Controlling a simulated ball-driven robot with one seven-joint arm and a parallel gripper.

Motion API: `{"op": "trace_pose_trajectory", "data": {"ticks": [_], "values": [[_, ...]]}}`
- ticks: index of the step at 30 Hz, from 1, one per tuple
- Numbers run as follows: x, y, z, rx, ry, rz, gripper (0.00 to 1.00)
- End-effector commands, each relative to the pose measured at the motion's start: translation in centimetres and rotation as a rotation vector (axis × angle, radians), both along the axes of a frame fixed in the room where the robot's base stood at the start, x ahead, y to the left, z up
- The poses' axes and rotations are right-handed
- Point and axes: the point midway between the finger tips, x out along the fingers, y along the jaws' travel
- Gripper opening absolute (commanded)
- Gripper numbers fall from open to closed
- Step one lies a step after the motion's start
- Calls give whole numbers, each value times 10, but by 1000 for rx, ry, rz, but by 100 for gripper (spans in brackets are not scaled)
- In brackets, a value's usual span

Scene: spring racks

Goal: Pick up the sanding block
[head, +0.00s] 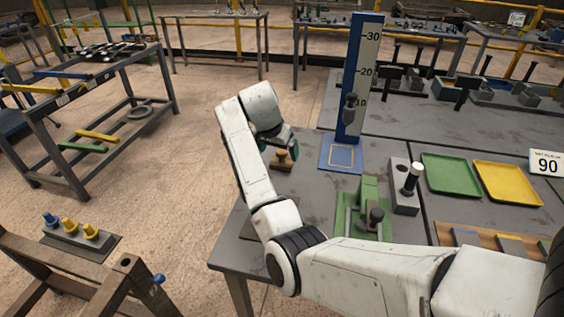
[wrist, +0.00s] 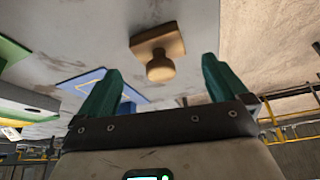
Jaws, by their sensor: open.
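The sanding block is a wooden square base with a round knob on top (head: 282,160). It sits on the grey table near its left edge, partly covered by my gripper in the head view. In the wrist view the sanding block (wrist: 158,42) shows whole, between and beyond the fingertips. My gripper (wrist: 162,78) is open and empty, its two green fingers apart and not touching the block. In the head view my gripper (head: 291,143) is just above the block, with only part of a finger visible.
A blue height gauge (head: 352,95) stands on a blue base right of the block. A green fixture (head: 365,200), a grey block with a black-and-white peg (head: 404,185), a green tray (head: 450,176) and a yellow tray (head: 506,183) lie further right. Open floor lies left.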

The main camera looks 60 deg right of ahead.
Motion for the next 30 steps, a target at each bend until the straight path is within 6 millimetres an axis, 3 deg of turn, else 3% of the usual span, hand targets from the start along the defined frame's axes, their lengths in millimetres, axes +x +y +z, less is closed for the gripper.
{"op": "trace_pose_trajectory", "data": {"ticks": [15,23,30], "values": [[3,-25,-47,1,1,0,100],[4,-27,-50,0,0,0,100],[4,-26,-50,0,0,0,79]]}}
